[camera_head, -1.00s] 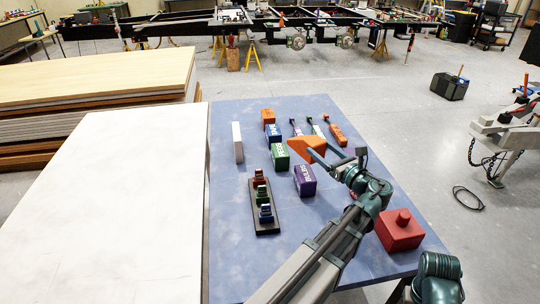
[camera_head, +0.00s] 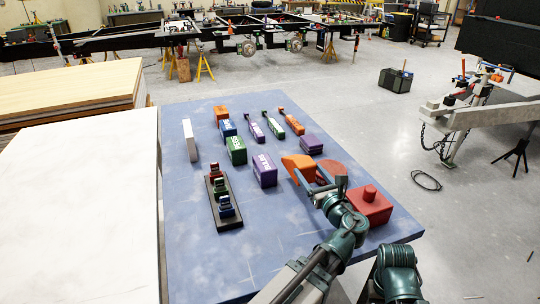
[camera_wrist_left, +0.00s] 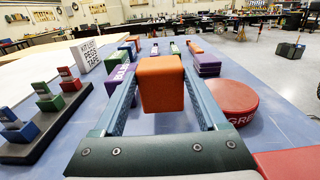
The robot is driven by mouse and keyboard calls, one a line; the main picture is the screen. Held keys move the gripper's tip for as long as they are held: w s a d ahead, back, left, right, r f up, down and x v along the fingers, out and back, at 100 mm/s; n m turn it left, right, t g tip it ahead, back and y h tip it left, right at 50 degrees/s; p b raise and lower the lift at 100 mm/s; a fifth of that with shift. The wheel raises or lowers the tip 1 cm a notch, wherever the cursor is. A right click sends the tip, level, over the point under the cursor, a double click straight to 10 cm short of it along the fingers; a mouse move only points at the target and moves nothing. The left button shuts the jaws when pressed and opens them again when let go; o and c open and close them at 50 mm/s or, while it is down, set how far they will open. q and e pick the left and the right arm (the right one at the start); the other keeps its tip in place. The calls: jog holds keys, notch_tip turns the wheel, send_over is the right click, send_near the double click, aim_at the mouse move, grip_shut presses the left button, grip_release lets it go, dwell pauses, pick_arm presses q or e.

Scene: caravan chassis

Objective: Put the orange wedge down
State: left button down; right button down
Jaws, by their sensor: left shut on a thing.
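The orange wedge (camera_head: 298,167) is held between the fingers of my left gripper (camera_head: 312,181), over the right part of the blue table (camera_head: 270,250). In the left wrist view the wedge (camera_wrist_left: 161,84) sits between both fingertips. I cannot tell whether its underside touches the table. A red round tin (camera_wrist_left: 231,99) lies just right of the gripper, partly hidden behind it in the head view. My right gripper is not in view.
A red box with a knob (camera_head: 369,205) stands close right of my left gripper. A purple block (camera_head: 264,170) is to the left, and a purple stack (camera_head: 311,144) is behind. A black tray (camera_head: 224,208) holds small coloured pieces. The table's front middle is clear.

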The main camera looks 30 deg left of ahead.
aim_at(297, 156)
pick_arm(q)
jog(key=x, duration=0.4)
jog(key=f+x, duration=0.1)
jog(key=x, duration=0.4)
jog(key=b+x, duration=0.1)
jog(key=x, duration=0.4)
jog(key=shift+w+d+f, duration=0.15)
jog(key=shift+w+f, duration=0.05)
jog(key=shift+w, duration=0.3)
jog(key=shift+f, duration=0.1)
notch_tip(297, 156, down, 3)
jog(key=b, duration=0.4)
jog(key=shift+f, duration=0.25)
jog(key=shift+r, duration=0.1)
